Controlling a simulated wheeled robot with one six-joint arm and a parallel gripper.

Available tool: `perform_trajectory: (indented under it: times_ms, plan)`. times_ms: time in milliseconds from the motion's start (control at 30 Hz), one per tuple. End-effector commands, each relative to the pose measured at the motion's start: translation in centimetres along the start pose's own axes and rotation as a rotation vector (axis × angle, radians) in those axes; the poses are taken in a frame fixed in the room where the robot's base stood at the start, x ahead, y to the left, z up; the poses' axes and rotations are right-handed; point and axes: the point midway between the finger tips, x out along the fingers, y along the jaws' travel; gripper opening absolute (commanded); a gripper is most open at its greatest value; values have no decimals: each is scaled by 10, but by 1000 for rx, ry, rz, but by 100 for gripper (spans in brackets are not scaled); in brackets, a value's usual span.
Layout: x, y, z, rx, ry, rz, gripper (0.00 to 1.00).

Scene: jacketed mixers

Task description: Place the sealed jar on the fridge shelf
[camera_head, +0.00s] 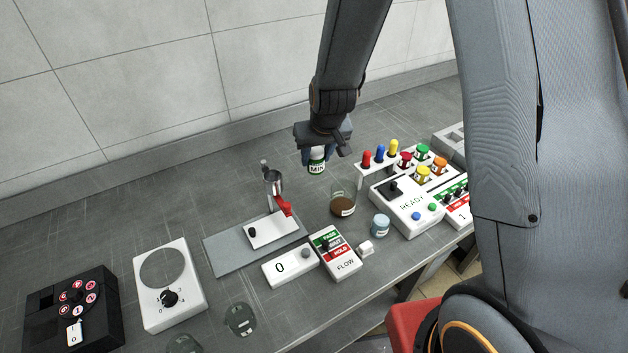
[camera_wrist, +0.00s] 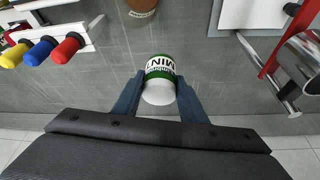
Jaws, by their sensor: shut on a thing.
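My gripper (camera_head: 320,152) is shut on a small white container with a green label reading "MIN" (camera_head: 317,161) and holds it above the back of the bench. In the wrist view the container (camera_wrist: 160,78) sits between the two blue fingers (camera_wrist: 158,98), its white end toward my gripper. A small jar with a pale blue top (camera_head: 380,226) stands on the bench near the front edge. A clear beaker with brown contents (camera_head: 342,203) stands just behind it. I cannot tell which of these is the sealed jar. No fridge shelf is in view.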

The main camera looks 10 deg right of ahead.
Motion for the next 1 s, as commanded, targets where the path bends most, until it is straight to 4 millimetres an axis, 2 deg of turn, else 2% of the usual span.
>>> perform_trajectory:
  times_ms: [400, 767, 1000]
  plan:
    - [37, 3, 15, 2, 0, 6, 12]
    - [52, 3, 21, 1, 0, 6, 12]
    - [77, 3, 32, 1, -1, 6, 12]
